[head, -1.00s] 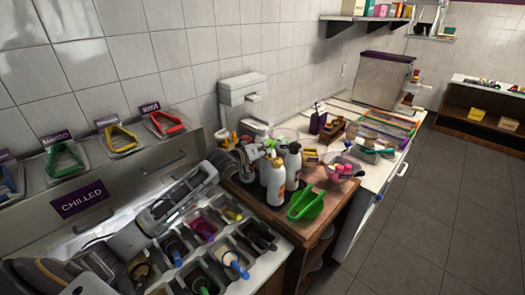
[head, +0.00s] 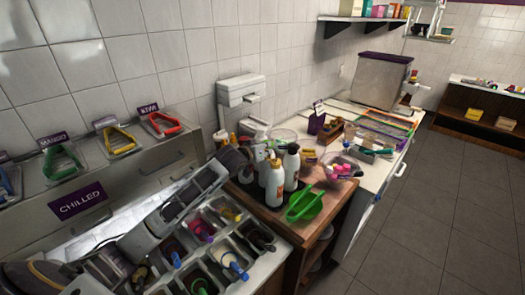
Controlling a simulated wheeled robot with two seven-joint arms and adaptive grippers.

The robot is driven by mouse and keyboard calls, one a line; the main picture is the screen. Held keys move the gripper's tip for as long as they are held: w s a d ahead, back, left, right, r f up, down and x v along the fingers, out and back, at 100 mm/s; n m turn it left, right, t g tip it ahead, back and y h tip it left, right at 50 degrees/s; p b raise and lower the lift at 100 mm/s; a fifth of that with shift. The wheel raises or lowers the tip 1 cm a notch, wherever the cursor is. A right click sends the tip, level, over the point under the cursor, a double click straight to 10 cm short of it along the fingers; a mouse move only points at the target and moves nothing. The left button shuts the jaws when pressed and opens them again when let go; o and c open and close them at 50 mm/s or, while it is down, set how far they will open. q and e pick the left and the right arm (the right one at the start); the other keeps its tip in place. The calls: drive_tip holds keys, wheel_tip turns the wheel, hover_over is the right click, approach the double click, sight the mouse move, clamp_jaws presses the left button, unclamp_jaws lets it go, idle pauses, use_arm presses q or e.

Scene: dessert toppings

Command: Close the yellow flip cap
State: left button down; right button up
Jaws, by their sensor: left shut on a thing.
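My left gripper (head: 254,156) is at the back of the wooden counter, behind and left of the white bottles. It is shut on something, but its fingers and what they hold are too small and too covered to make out. A white bottle (head: 275,180) with a yellowish top (head: 272,157) stands on a dark tray just right of my gripper. A second white bottle (head: 291,168) with a dark grey top stands beside it. A small yellow part (head: 246,140) shows behind my gripper; I cannot tell whether it is the flip cap. My right gripper is not in view.
A green scoop (head: 303,205) lies in front of the bottles. A bowl with pink items (head: 340,168) is to the right. Topping bins with coloured handles (head: 203,228) lie below my left arm. The floor at right is clear.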

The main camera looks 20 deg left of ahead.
use_arm(q)
drive_tip(key=shift+d+r+m+y, duration=0.2)
drive_tip(key=shift+d+m+y, duration=0.5)
drive_tip(key=shift+m, duration=0.3)
drive_tip(key=c, duration=1.4)
unclamp_jaws()
drive_tip(key=shift+c, duration=0.2)
drive_tip(key=v, duration=1.2)
drive_tip(key=shift+r, duration=0.15)
drive_tip(key=shift+w, duration=0.1)
